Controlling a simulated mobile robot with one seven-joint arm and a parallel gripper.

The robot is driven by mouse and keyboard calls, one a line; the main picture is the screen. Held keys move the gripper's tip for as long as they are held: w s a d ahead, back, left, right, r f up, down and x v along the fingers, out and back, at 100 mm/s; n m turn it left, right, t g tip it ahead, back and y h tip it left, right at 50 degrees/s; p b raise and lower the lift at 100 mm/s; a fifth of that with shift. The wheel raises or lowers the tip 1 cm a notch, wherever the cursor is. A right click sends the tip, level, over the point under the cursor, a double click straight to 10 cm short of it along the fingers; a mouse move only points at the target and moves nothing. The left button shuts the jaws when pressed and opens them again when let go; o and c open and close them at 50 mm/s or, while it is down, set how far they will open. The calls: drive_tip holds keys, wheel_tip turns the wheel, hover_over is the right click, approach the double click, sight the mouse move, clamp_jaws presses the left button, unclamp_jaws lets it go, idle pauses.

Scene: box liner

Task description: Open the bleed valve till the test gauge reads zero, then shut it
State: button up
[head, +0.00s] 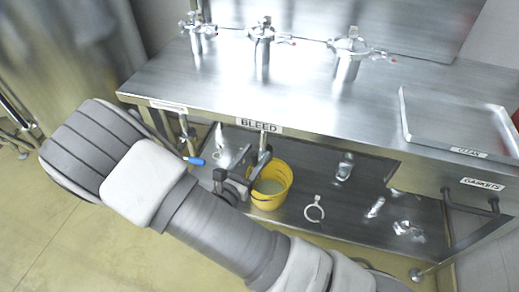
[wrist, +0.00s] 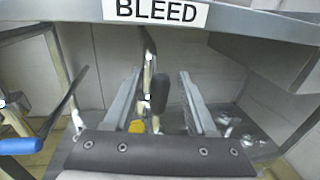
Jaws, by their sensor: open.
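The BLEED label (head: 259,125) is on the front edge of the steel bench, and it also shows at the top of the wrist view (wrist: 155,11). Below it a metal pipe hangs down with a dark lever handle (wrist: 160,92), apparently the bleed valve's. My gripper (head: 236,183) is under the bench edge, in front of this pipe. In the wrist view its two fingers (wrist: 160,80) are open, with the dark handle showing between them. I cannot tell whether either finger touches it. I cannot make out a test gauge or a reading in either view.
A yellow bucket (head: 283,194) holding liquid stands on the lower shelf beneath the pipe. A blue-handled lever (head: 194,161) is to the left, also close in the wrist view (wrist: 20,146). Loose metal parts, including a ring (head: 314,212), lie right. A CLEAN tray (head: 406,118) is on top.

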drive_tip(key=shift+x, duration=1.55)
drive_tip(key=shift+c, duration=0.2)
clamp_jaws()
